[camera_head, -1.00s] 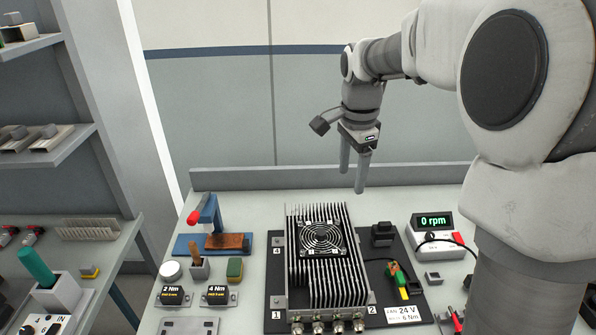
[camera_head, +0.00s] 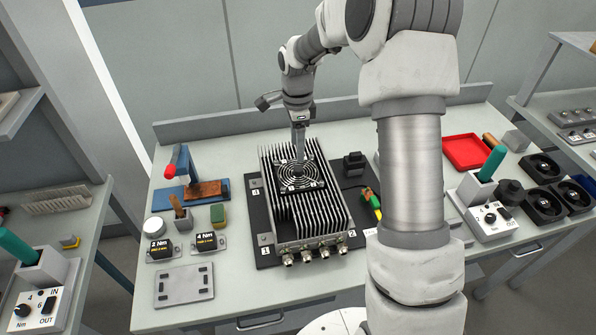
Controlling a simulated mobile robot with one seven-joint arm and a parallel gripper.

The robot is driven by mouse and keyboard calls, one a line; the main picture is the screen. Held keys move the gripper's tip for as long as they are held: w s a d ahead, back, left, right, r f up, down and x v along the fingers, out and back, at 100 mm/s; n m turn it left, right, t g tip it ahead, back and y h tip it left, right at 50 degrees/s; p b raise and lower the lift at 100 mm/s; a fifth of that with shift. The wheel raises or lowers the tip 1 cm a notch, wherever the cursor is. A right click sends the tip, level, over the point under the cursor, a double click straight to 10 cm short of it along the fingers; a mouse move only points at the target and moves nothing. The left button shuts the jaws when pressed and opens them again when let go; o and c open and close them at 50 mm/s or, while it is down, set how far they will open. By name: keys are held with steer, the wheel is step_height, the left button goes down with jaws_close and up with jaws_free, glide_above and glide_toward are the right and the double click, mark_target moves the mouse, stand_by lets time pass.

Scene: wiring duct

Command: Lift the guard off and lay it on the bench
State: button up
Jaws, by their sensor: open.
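The guard (camera_head: 285,182) is a black square frame with concentric rings. It sits on top of the finned heatsink unit (camera_head: 318,215) on the bench (camera_head: 222,286). My gripper (camera_head: 299,157) points down at the guard's far edge, its fingers seen nearly in line. It is open, with nothing seen held in it. I cannot tell whether the fingertips touch the guard or stay above it. The fan below the rings is hard to make out.
A slotted grey plate (camera_head: 184,287) lies at the bench's front left. Two torque blocks, a blue stand (camera_head: 190,196) and a sponge (camera_head: 217,214) are left of the unit. On the right are a red tray (camera_head: 466,152) and several black fans (camera_head: 543,204). My arm hides part of the bench.

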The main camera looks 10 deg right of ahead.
mark_target(298, 168)
steer(key=shift+f+p, duration=0.8)
steer(key=shift+f, duration=2.95)
jaws_close()
